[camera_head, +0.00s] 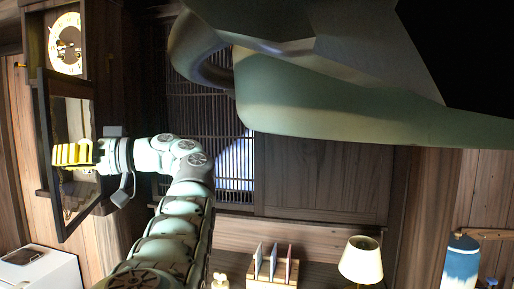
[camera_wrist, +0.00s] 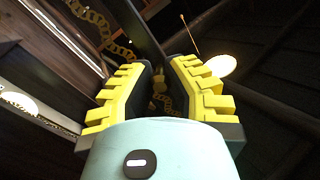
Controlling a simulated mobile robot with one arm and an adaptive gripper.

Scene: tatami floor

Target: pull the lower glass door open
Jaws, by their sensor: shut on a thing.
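A dark wooden wall clock has a white and gold dial (camera_head: 66,44) at the top left of the head view. Its lower glass door (camera_head: 77,205) has a dark frame and stands ajar, its left edge swung out from the case. My gripper (camera_head: 58,154) reaches in from the right at mid-height of the door, by that left edge. In the wrist view, the yellow fingers (camera_wrist: 158,82) are shut on a dark bar of the door frame (camera_wrist: 146,32). The fingers hide the exact contact.
A gold chain (camera_wrist: 100,28) and a bright round disc (camera_wrist: 214,70) show beyond the fingers. A white box (camera_head: 42,270) stands below the clock.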

